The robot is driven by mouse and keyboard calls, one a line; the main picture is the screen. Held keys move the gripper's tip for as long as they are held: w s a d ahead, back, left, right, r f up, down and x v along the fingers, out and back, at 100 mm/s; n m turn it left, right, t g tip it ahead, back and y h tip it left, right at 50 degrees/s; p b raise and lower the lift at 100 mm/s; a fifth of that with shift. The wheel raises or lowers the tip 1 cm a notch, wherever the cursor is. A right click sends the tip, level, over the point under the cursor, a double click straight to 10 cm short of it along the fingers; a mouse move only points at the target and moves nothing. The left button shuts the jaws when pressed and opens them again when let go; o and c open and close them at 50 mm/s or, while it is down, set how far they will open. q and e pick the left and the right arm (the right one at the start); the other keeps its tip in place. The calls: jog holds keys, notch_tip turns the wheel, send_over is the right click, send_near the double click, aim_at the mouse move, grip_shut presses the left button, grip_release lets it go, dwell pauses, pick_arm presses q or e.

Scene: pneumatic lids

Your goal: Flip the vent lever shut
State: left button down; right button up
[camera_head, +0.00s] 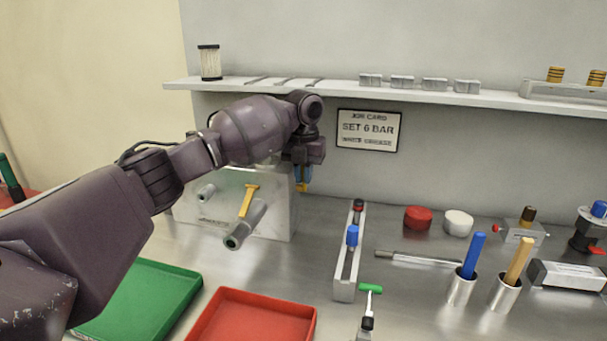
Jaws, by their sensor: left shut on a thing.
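My left gripper (303,180) points down by the right end of a pale grey box (275,222) on the bench. I cannot tell what that piece belongs to. A yellow lever (249,201) stands up and tilted on a grey pipe (247,224) at the box's front, left of the gripper and apart from it. I cannot tell which lever is the vent lever. My right gripper is not in view.
A narrow tray (343,291), a green-handled lever (371,288), a red cap (418,217) and a white cap (458,223) lie to the right. A green tray (140,300) and a red tray (252,318) sit in front. A shelf (340,91) runs above the gripper.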

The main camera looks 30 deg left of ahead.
pick_arm(q)
jog(key=shift+s+f, duration=0.1)
jog(key=shift+f, duration=0.15)
jog(key=c, duration=1.5)
grip_release()
jog(key=shift+r, duration=0.1)
jog(key=shift+r, duration=3.75)
